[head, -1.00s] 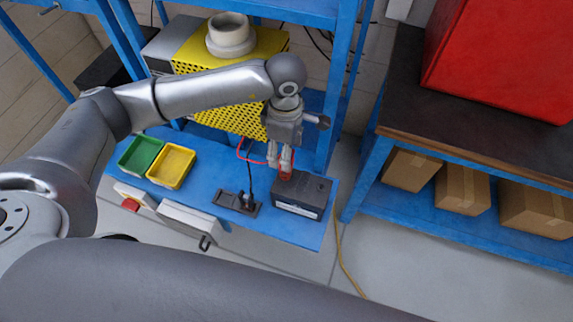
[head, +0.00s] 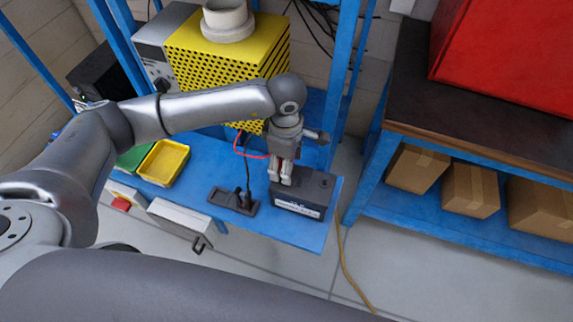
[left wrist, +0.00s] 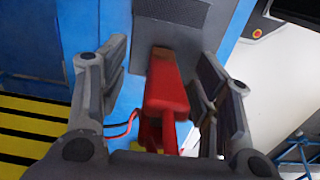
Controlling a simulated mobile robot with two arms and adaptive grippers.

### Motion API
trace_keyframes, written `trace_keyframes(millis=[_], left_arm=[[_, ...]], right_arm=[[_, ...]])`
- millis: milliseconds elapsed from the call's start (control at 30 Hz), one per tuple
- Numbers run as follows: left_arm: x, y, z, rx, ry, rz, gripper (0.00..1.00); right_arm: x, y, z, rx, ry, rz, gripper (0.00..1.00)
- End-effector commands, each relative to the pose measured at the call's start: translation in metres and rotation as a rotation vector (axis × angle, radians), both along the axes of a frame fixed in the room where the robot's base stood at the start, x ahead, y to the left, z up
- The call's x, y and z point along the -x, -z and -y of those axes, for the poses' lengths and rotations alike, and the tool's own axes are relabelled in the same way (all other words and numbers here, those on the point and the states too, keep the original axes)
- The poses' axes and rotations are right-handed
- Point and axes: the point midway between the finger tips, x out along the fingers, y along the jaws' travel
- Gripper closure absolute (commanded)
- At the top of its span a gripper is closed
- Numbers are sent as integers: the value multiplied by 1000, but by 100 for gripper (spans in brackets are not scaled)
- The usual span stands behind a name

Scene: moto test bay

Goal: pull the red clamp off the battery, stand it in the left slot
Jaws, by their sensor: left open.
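The red clamp (left wrist: 166,95) lies between the two spread fingers of my left gripper (left wrist: 160,110) in the left wrist view, with a gap to the fingers on each side. In the head view my left gripper (head: 281,180) points down at the left end of the black battery (head: 300,207), and its fingers hide the clamp. A red cable (head: 245,153) runs to the clamp's area. The dark holder (head: 222,199) lies on the bench left of the battery. A black clamp (head: 247,198) stands at its right side; its left side looks empty. My right gripper is not in view.
A black cable (head: 248,172) rises behind the holder. The yellow perforated housing (head: 225,75) stands behind my arm. A yellow tray (head: 164,163) and a green tray (head: 133,158) sit at the left of the blue bench (head: 285,228). A blue post (head: 343,80) rises behind the battery.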

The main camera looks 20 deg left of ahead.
Motion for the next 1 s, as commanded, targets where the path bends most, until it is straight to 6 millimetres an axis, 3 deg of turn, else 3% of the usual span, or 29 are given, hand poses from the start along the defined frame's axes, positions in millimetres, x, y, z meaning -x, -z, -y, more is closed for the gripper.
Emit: trace_keyframes(millis=[1000], left_arm=[[0,0,0,0,0,0,42]], right_arm=[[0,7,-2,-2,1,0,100]])
